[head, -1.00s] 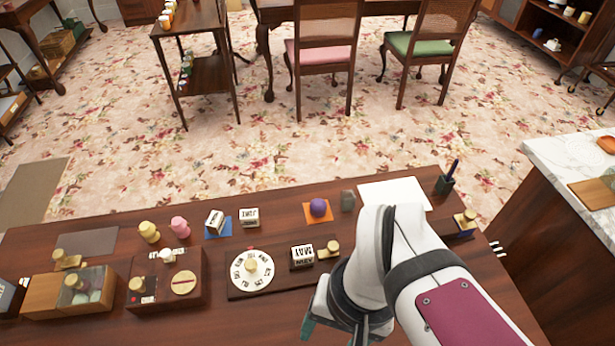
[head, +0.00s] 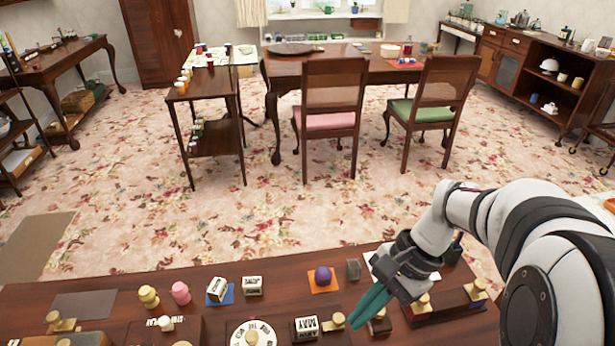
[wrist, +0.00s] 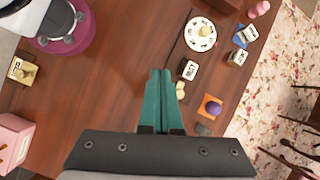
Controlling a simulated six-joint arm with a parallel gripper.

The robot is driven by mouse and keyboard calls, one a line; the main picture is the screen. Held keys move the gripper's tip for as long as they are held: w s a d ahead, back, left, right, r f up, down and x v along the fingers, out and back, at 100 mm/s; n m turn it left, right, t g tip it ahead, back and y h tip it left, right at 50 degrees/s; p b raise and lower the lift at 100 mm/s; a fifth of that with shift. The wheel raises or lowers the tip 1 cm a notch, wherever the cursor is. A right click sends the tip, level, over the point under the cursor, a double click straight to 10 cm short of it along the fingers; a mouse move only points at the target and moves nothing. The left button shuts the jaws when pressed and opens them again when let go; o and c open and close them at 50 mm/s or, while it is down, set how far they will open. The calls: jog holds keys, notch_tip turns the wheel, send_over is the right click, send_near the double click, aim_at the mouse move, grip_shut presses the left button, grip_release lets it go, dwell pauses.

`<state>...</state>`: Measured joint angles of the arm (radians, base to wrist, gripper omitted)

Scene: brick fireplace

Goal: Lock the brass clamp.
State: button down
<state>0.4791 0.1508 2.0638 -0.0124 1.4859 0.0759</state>
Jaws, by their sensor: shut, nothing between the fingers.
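My gripper (head: 360,316) is shut and empty, its teal fingers pointing down and left over the desk. It also shows in the wrist view (wrist: 165,74). Several brass-fitted pieces stand nearby; I cannot tell which one is the brass clamp or whether it is locked. A dark wooden base with brass knobs (head: 475,290) lies right of the fingers, partly behind my arm. A small brass knob piece (head: 338,320) is just left of the fingertips, beside the MAY block (head: 306,328). In the wrist view, a brass fitting (wrist: 22,69) lies far left.
A white dial (head: 254,333) is left of the MAY block. A purple ball (head: 323,276) sits on an orange mat, with a grey block (head: 353,269) beside it. Yellow and pink pegs and lettered blocks line the desk's far side. A pink box (wrist: 12,142) stands at lower left in the wrist view.

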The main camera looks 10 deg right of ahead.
aim_at(333, 323)
jog(key=w+d+f+m+t+y, duration=0.1)
jog(key=w+d+f+m, duration=0.1)
jog(key=d+f, duration=0.3)
jog(key=w+d+f+m+t+y, duration=0.2)
jog(key=d+f+m, duration=0.3)
jog(key=d, duration=0.4)
jog(key=shift+w+d, duration=0.4)
jog(key=shift+w, duration=0.25)
jog(key=shift+f, duration=0.1)
jog(key=x, duration=0.9)
jog(key=shift+a+f, duration=0.1)
jog(key=shift+a, duration=0.1)
jog(key=a, duration=0.1)
jog(key=w+a, duration=0.1)
jog(key=a, duration=0.1)
jog(key=shift+a+f, duration=0.2)
jog(key=shift+a, duration=0.05)
jog(key=shift+w+a, duration=0.1)
jog(key=shift+a, duration=0.3)
